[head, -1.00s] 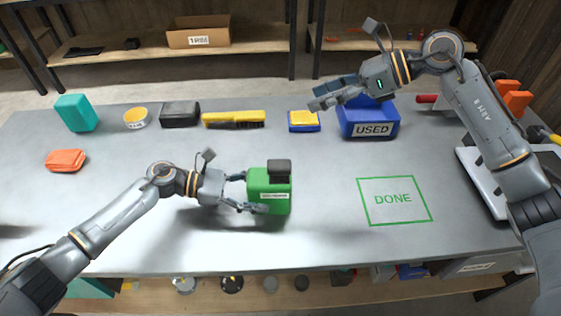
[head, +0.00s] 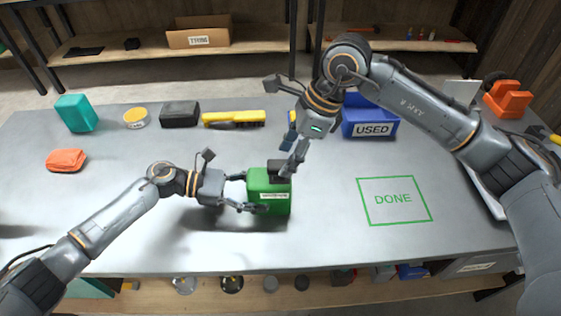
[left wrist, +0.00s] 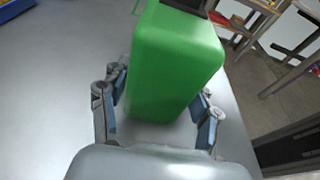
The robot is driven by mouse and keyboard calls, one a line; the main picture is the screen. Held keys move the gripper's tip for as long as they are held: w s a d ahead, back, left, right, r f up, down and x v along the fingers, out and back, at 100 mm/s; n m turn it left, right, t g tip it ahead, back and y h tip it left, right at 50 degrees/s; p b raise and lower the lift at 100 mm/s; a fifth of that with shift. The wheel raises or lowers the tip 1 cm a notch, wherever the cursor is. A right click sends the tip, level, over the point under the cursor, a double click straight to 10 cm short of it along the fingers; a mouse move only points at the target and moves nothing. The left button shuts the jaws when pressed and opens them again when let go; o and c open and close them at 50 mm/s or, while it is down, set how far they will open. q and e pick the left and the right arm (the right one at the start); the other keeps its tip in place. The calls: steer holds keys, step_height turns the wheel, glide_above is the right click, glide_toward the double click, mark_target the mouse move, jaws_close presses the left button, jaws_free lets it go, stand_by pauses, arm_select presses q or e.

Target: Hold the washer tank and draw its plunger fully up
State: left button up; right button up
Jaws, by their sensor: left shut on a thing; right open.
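The green washer tank (head: 268,196) stands upright on the grey table, with a pale label on its front. Its black plunger (head: 279,168) sits on top. My left gripper (head: 247,192) is shut on the tank from the left side. In the left wrist view its fingers flank the green tank (left wrist: 172,65) on both sides. My right gripper (head: 290,165) is open and points down at the plunger, its fingers around or beside it. The fingers partly hide the plunger, so I cannot tell whether they touch it.
A green DONE outline (head: 393,200) marks clear table at the right. A blue USED bin (head: 370,125) stands behind it.

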mark_target(279, 181)
steer(key=shift+x, duration=1.2)
steer(key=c, duration=1)
steer(key=shift+c, duration=0.2)
